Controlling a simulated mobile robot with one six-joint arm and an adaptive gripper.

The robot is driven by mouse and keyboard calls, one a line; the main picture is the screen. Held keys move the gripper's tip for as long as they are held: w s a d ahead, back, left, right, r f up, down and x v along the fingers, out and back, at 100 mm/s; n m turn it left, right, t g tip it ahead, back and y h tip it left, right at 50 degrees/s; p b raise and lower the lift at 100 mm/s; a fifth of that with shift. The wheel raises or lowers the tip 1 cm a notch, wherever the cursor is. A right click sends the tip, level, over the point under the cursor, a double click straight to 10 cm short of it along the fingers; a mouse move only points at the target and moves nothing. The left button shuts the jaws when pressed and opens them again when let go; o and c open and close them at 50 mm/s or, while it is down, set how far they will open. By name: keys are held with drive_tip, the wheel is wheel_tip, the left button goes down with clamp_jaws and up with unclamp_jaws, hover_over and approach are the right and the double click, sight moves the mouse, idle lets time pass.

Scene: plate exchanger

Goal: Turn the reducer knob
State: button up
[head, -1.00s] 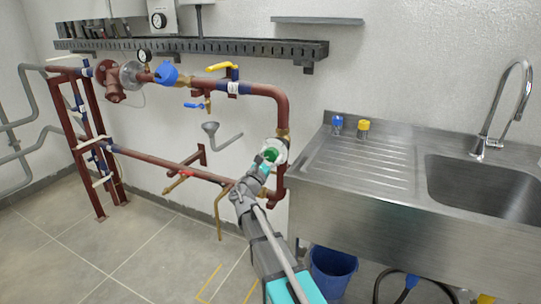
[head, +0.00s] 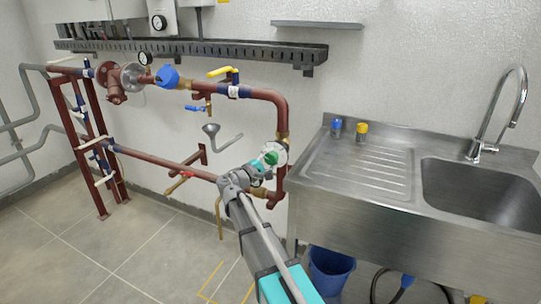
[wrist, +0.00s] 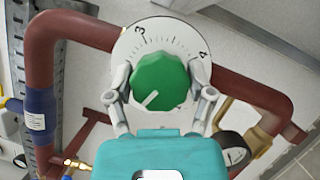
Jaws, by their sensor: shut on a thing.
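The reducer knob is green and round with a white pointer line, and it sits on a white dial in the wrist view (wrist: 160,82). The dial (wrist: 185,38) has black marks, with 3 and 4 readable along its upper edge. The pointer line faces down and left in that view. My gripper (wrist: 160,100) has one finger on each side of the knob and is shut on it.
A red pipe (head: 267,94) runs around the dial, with a yellow-handled valve (head: 222,71) and a blue-capped part (head: 168,76). The steel sink (head: 360,170) stands to the right, with a blue bucket (head: 331,268) below.

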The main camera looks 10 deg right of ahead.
drive_tip(key=shift+w+a+m+g+y+p, duration=0.1)
drive_tip(key=shift+m+g+y+p, duration=0.35)
drive_tip(key=shift+m, duration=0.65)
drive_tip(key=shift+w+m+g+y+p, duration=0.2)
drive_tip(key=shift+m+p, duration=0.45)
drive_tip(key=shift+m, duration=0.45)
drive_tip(key=shift+s, duration=0.15)
drive_tip(key=o, duration=1.1)
drive_tip(key=shift+s, duration=0.1)
drive_tip(key=v, duration=1.2)
